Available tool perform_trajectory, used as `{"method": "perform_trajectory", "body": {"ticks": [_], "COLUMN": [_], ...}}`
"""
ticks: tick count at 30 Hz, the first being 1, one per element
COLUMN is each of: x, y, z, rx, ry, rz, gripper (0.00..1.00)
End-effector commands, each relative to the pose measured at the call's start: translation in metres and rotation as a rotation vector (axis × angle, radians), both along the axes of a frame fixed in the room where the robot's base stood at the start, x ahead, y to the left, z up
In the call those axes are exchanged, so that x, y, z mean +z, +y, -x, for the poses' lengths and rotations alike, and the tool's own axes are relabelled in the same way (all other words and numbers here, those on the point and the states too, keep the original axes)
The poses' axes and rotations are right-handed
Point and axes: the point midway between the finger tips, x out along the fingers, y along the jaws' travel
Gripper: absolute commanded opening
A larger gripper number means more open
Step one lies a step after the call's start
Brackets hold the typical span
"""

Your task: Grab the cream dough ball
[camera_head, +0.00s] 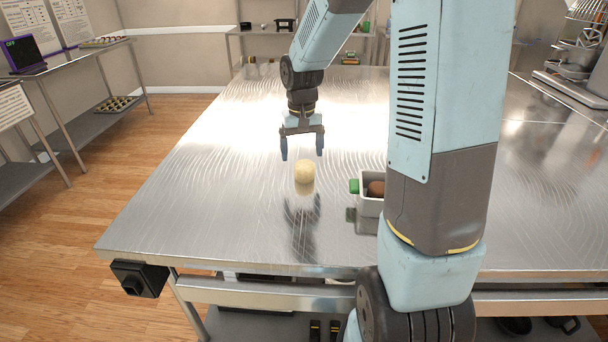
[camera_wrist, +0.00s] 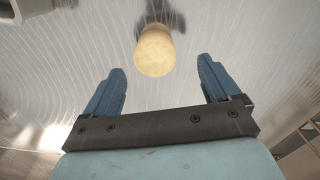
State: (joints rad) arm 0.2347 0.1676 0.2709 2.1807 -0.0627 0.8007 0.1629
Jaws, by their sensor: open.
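The cream dough ball (camera_head: 304,171) rests on the steel table (camera_head: 230,215), with its reflection just below it. My gripper (camera_head: 302,154) is open and empty, pointing down above the table. In the head view its two blue fingers stand to either side above the ball, apart from it. In the wrist view the dough ball (camera_wrist: 154,50) shows ahead of the space between the open fingers (camera_wrist: 160,82), touching neither.
A grey basin (camera_head: 370,205) with a brown item in it and a green piece at its left side stands to the right of the ball, partly hidden by my arm. The table left of the ball is clear. Shelving with trays (camera_head: 118,103) stands at the far left.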

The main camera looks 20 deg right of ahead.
Motion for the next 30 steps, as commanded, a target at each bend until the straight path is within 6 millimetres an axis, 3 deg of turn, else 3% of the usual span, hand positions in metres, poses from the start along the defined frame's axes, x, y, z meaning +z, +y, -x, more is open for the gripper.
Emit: {"method": "perform_trajectory", "body": {"ticks": [8, 18, 27, 30], "x": [-0.018, -0.058, -0.06, -0.06], "y": [-0.002, -0.007, -0.007, -0.007], "z": [0.0, -0.001, -0.002, -0.002], "rx": [0.0, 0.0, 0.001, 0.001], "ry": [0.003, 0.002, -0.001, -0.001], "rz": [-0.001, 0.0, 0.0, 0.0], "gripper": [0.9, 0.9, 0.9, 0.8]}}
